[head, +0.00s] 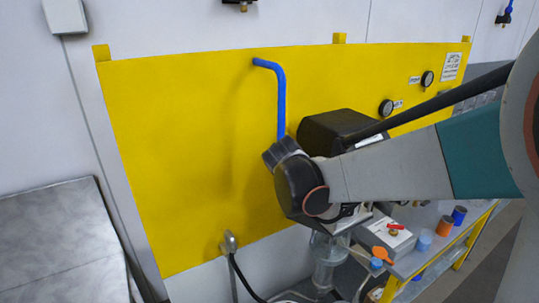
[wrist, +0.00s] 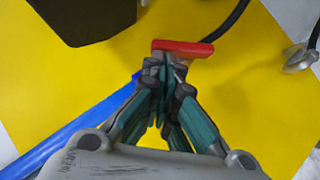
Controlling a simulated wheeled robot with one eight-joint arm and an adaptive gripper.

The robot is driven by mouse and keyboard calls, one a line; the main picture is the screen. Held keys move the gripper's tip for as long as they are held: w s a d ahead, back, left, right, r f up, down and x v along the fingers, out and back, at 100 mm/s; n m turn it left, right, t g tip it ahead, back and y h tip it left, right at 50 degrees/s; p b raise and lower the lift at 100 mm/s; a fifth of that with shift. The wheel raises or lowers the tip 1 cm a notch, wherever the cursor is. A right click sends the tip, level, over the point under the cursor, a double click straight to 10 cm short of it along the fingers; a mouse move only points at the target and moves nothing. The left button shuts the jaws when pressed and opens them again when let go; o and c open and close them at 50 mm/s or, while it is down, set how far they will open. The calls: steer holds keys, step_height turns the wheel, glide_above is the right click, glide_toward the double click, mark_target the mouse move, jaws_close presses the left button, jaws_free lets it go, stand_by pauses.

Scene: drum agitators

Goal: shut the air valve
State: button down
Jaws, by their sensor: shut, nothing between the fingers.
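The air valve's red lever (wrist: 190,48) shows in the wrist view, just beyond my fingertips. It lies nearly level in the picture, at an angle to the blue pipe (wrist: 75,138), which runs up from the lower left. My gripper (wrist: 167,72) is shut and empty, its tips close to the lever; I cannot tell if they touch it. The fingers hide the valve body. In the head view the blue pipe (head: 281,100) comes down the yellow panel and goes behind my arm, which hides the valve and lever.
A bench at lower right holds a grey box (head: 385,236) with a red part and several small containers. A black box (wrist: 85,18) is near my gripper.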

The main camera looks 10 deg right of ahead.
steer(key=shift+w+d+r+m+g+y+p, duration=0.1)
steer(key=shift+d+m+g+y+p, duration=0.15)
steer(key=shift+d+m+y, duration=0.25)
steer(key=shift+w+d+r+m+g+y+p, duration=0.1)
steer(key=shift+d+m+g+y+p, duration=0.2)
steer(key=shift+y, duration=0.3)
steer(key=shift+w+d+f+m+g+y, duration=0.2)
steer(key=shift+d+m+g+y, duration=0.15)
steer(key=shift+d+m+y, duration=0.45)
steer(key=shift+w+n, duration=0.1)
steer(key=shift+n, duration=0.2)
steer(key=shift+w+d+f, duration=0.1)
steer(key=shift+d, duration=0.2)
